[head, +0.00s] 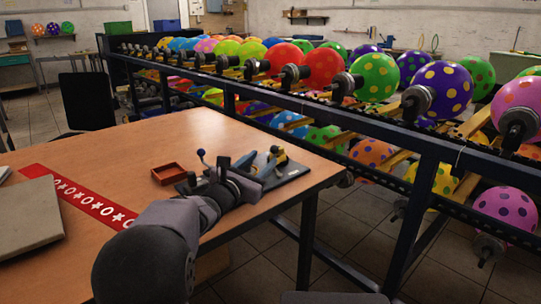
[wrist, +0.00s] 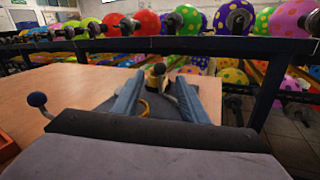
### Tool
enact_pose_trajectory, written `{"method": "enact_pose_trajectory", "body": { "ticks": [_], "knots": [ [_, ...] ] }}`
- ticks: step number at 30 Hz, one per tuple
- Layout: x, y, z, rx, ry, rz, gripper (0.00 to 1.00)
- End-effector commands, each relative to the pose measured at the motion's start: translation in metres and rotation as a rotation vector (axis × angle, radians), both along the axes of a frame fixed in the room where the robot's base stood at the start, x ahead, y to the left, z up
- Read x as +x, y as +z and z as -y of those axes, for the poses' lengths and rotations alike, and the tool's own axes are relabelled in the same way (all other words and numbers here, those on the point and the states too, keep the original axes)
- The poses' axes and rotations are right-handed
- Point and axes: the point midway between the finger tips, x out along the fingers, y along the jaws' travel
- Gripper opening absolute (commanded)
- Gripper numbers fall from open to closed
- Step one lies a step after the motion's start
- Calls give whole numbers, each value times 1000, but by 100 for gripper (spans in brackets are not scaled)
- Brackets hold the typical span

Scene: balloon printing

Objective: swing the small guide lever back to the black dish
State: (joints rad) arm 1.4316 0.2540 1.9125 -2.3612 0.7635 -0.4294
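A dark base plate (head: 292,172) lies near the right corner of the wooden table, with a small machine on it. A dark round knob (wrist: 159,69) above a yellow part (wrist: 153,80) shows between my fingertips in the wrist view. The yellow part also shows in the head view (head: 281,158). My gripper (wrist: 160,88) is open, with its two fingers well apart on either side of these parts. I cannot tell whether either finger touches them. I cannot clearly identify the black dish.
A small red-brown tray (head: 169,174) sits left of the machine. A red patterned strip (head: 85,199) and a grey flat object (head: 28,217) lie on the table's left. A dark rack (head: 431,147) with several dotted balloons runs behind the table. The middle of the table is clear.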

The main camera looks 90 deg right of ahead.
Motion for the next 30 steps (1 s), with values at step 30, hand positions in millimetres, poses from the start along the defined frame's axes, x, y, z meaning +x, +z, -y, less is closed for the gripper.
{"method": "enact_pose_trajectory", "body": {
  "ticks": [30],
  "knots": [
    [-24, -1, 62, 1, 1, 2, 35]
  ]
}}
